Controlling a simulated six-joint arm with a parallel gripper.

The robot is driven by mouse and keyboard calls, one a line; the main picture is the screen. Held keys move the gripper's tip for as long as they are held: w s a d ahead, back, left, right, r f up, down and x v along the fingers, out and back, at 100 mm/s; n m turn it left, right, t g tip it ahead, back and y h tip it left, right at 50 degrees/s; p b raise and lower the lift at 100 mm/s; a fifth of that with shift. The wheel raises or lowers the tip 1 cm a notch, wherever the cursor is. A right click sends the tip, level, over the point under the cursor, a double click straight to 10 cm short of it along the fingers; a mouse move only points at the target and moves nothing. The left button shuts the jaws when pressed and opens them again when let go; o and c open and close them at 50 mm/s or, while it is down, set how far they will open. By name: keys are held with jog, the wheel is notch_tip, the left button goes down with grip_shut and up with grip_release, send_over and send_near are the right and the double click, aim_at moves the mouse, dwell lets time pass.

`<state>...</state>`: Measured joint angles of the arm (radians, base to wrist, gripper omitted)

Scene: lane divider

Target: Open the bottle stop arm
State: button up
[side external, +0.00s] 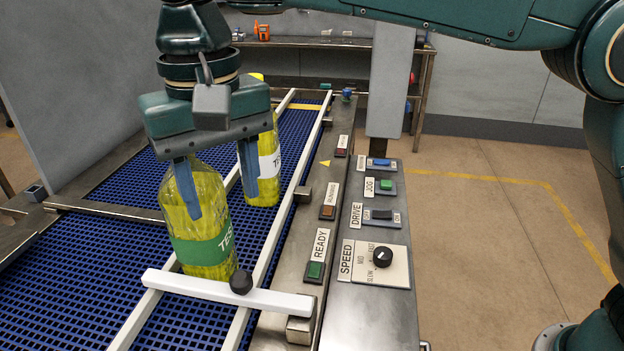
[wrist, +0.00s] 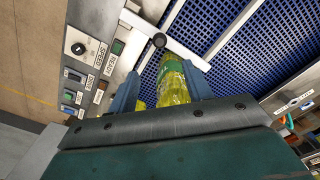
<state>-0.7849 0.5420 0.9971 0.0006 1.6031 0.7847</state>
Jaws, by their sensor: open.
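The bottle stop arm (side external: 268,299) is a white bar lying across the lane in front of a bottle, with a black knob (side external: 241,281) on it. Its right end sits at a metal pivot block (side external: 300,329). In the wrist view the arm (wrist: 190,55) and knob (wrist: 158,40) show beyond my fingertips. My gripper (side external: 221,197) is open, fingers pointing down, above and behind the stop arm, apart from the knob. A yellow bottle with a green label (side external: 205,248) stands upright right behind the arm; the left finger overlaps it in view, and I cannot tell whether they touch.
A second yellow bottle with a white label (side external: 267,165) stands farther back in the lane. White rails (side external: 280,222) border the lane on the blue belt (side external: 60,290). The control panel (side external: 380,315), with buttons, switches and a speed knob (side external: 383,257), lies to the right.

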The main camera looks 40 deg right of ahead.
aim_at(240, 275)
jog(key=shift+f, duration=0.15)
jog(key=shift+f, duration=6.75)
grip_shut()
